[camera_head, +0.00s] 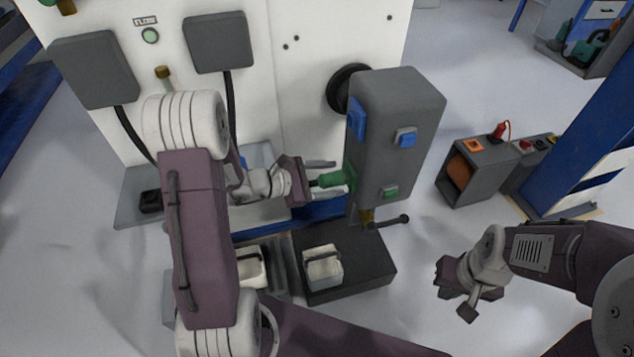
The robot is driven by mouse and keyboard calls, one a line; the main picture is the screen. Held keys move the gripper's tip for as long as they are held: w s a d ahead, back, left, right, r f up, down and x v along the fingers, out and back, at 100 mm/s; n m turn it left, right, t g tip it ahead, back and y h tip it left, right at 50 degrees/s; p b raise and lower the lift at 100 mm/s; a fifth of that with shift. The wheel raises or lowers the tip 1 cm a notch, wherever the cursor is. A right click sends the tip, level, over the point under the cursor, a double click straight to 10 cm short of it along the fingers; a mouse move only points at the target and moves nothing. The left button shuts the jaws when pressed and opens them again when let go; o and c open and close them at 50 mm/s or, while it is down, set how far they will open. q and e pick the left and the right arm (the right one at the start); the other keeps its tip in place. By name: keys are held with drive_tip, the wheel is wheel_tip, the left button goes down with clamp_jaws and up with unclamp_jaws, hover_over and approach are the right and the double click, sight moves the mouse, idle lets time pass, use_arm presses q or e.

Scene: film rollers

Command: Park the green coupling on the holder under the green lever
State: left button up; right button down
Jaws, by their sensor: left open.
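A green coupling (336,179) is at the left side of the grey box (396,100), low down; whether it is seated on a holder there is hidden. A green square (390,192), apparently the green lever, is on the box's front near its lower edge. My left gripper (322,179) is open, its fingers pointing right toward the box, just left of the coupling and partly around it. Contact cannot be made out. My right gripper (456,292) is empty, apart from the box at lower right, with its fingers apart.
Blue parts (405,137) sit higher on the box. A black lever (390,220) sticks out beneath it. A dark base (350,270) carries a light block (323,267). A white panel (310,70) stands behind. A grey case (480,170) stands right; floor between is clear.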

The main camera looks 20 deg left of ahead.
sight(318, 182)
use_arm(q)
drive_tip(key=shift+w+d, duration=0.1)
clamp_jaws()
drive_tip(key=shift+a, duration=0.2)
drive_tip(key=shift+s+a, duration=0.7)
drive_tip(key=shift+a, duration=0.25)
drive_tip(key=shift+s+a, duration=0.7)
drive_tip(key=shift+a, duration=0.25)
